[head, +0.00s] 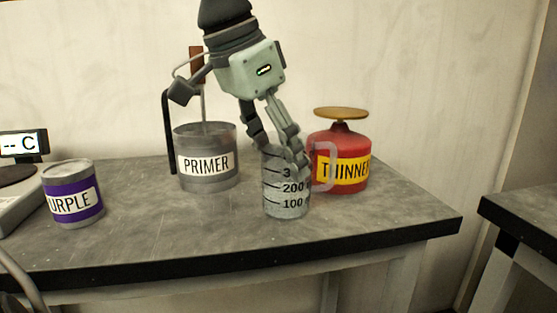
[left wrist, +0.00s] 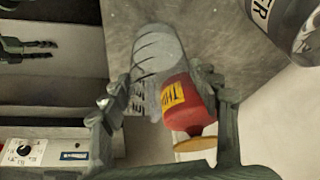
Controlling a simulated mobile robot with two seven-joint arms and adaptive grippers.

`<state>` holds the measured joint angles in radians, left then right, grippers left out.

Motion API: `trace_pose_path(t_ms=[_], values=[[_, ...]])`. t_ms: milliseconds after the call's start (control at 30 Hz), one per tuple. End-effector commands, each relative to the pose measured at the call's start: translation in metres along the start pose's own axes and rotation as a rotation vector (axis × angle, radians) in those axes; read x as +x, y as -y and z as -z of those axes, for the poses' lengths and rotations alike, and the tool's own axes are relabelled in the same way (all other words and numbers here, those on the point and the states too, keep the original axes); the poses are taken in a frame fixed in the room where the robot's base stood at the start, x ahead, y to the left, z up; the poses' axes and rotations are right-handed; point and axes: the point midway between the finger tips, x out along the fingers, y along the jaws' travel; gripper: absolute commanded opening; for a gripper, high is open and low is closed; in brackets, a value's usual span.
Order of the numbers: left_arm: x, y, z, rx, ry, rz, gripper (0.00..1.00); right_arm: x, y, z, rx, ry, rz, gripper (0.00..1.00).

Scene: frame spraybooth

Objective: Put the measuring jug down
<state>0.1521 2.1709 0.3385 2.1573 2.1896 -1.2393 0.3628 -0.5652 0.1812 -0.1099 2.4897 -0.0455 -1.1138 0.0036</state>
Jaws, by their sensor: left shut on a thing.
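The clear measuring jug (head: 286,205) with black marks is upright at the middle of the bench, its handle to the right. I cannot tell whether its base touches the benchtop or hangs just above it. My left gripper (head: 281,155) comes down from above and is shut on the jug near its upper part; the exact contact is hard to see through the clear wall. In the left wrist view the jug (left wrist: 157,50) shows beyond the fingers (left wrist: 165,100). My right gripper is not in view.
A red thinner can (head: 340,150) stands close behind the jug's handle. A primer pot (head: 207,180) stands behind left, and a purple tin (head: 72,195) at the left. The grey bench (head: 200,235) is clear in front and to the right, up to its black edge.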

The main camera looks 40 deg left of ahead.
Motion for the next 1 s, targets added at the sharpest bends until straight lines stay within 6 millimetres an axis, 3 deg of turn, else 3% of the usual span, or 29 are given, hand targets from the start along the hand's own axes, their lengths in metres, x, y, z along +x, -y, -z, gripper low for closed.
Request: trace_pose_path(t_ms=[467,500,633,1000], values=[[0.0043,0.0003,-0.0017,0.0,-0.001,0.0,0.28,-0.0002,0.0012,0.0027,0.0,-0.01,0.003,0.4],[0.0046,0.0003,-0.0019,0.0,0.0,0.001,0.66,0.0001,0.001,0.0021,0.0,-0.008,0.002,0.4],[0.0046,0.0003,-0.0019,0.0,0.0,0.0,0.82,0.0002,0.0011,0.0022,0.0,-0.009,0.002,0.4],[0.0035,0.0002,-0.0014,0.0,0.0,0.001,0.82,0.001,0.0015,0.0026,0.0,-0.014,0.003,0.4]])
